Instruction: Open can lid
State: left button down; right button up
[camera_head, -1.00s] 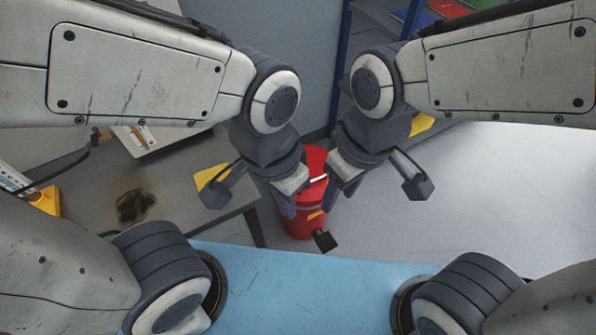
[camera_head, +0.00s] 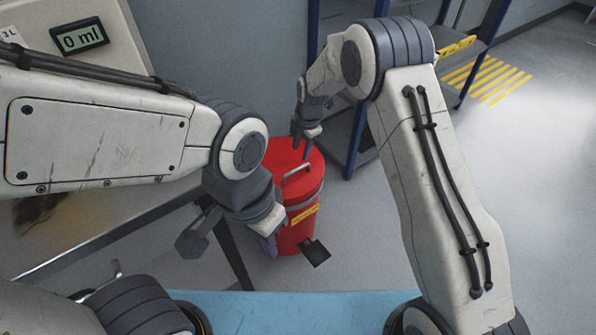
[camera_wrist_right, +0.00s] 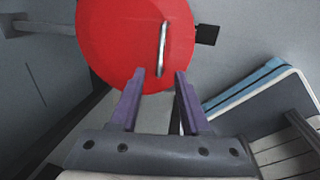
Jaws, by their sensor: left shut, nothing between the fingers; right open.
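A red can (camera_head: 294,228) with a red lid (camera_head: 288,165) stands on the floor in the head view. The lid is down on the can and has a metal handle (camera_head: 296,172); a dark pedal (camera_head: 315,252) sticks out at its base. In the right wrist view the round lid (camera_wrist_right: 115,35) and its handle (camera_wrist_right: 162,48) lie ahead of the fingers. My right gripper (camera_head: 303,146) is open and empty, above the lid's far side; its fingers also show in the right wrist view (camera_wrist_right: 156,84). My left gripper (camera_head: 270,246) is shut and empty, low in front of the can's left side.
A blue-framed shelf (camera_head: 358,130) stands behind and right of the can. A grey table (camera_head: 95,235) with a display unit (camera_head: 80,38) is at the left. Open floor (camera_head: 540,200) lies to the right, with yellow stripes (camera_head: 490,78) farther back.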

aim_at(297, 169)
jog(key=f, duration=0.3)
jog(key=w+f, duration=0.1)
jog(key=f, duration=0.2)
jog(key=a+f+b, duration=0.1)
jog(key=f, duration=0.2)
jog(key=shift+w+f, duration=0.2)
jog(key=shift+w, duration=0.05)
grip_shut()
jog(key=shift+w+r, duration=0.1)
jog(key=shift+r, duration=0.05)
dwell(0.9)
